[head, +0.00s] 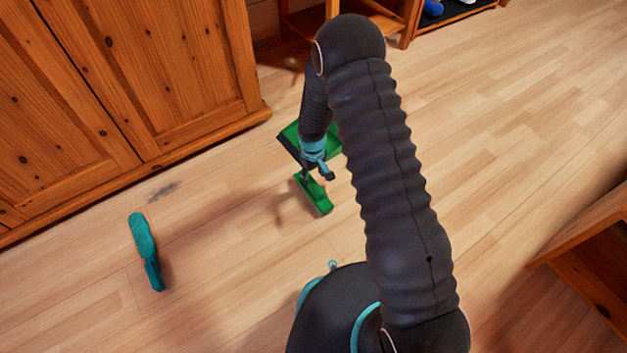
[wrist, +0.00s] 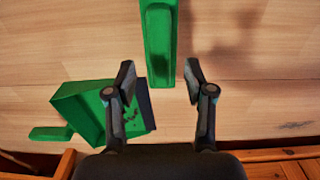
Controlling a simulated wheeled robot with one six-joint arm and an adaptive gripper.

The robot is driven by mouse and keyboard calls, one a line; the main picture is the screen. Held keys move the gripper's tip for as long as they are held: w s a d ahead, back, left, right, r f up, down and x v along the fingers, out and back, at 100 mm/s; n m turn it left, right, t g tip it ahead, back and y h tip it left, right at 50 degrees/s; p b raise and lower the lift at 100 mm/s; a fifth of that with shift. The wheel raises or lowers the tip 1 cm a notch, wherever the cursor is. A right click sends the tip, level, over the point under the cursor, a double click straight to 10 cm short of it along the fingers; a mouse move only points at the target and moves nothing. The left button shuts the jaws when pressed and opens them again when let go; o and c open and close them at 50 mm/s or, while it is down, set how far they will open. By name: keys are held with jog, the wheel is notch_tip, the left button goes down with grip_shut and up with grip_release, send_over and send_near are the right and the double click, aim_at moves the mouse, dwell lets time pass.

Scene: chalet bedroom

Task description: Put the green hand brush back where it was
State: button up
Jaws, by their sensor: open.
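In the wrist view the brush (wrist: 160,45) is a long green block running to the top edge. My gripper (wrist: 159,77) is open, with one finger on each side of the brush's near end. I see a gap on both sides and cannot tell the height between them. A green dustpan (head: 292,137) lies close behind, partly hidden by my arm. The wrist view shows the dustpan (wrist: 80,103) at left, with dark specks inside and a dark lip.
A teal elongated object (head: 144,248) lies on the floor at left. A dark smudge (head: 163,190) marks the floor near the wooden cabinet (head: 190,75). Wooden furniture (head: 590,250) stands at right, and a shelf (head: 410,20) at the back. The right-hand floor is clear.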

notch_tip(320, 180, up, 7)
jog(key=shift+p, duration=0.35)
jog(key=s+d+r+m+t, duration=0.1)
jog(key=s+d+r, duration=0.2)
jog(key=r, duration=0.7)
jog(key=s+d+r+m+t, duration=0.1)
jog(key=s+d+r, duration=0.15)
jog(key=r, duration=0.65)
jog(key=s+d+r+m+t, duration=0.15)
jog(key=d+r, duration=0.25)
jog(key=r, duration=0.6)
jog(key=s+d+r+m, duration=0.1)
jog(key=s+d+r, duration=0.1)
jog(key=s, duration=0.5)
jog(key=s+d+r+m+t, duration=0.1)
jog(key=s+d+r, duration=0.1)
jog(key=s+r, duration=0.3)
jog(key=s+d+r+m+t, duration=0.1)
jog(key=s+d+r, duration=0.2)
jog(key=s, duration=0.6)
jog(key=shift+r, duration=0.45)
jog(key=shift+c, duration=1.2)
jog(key=shift+a, duration=0.15)
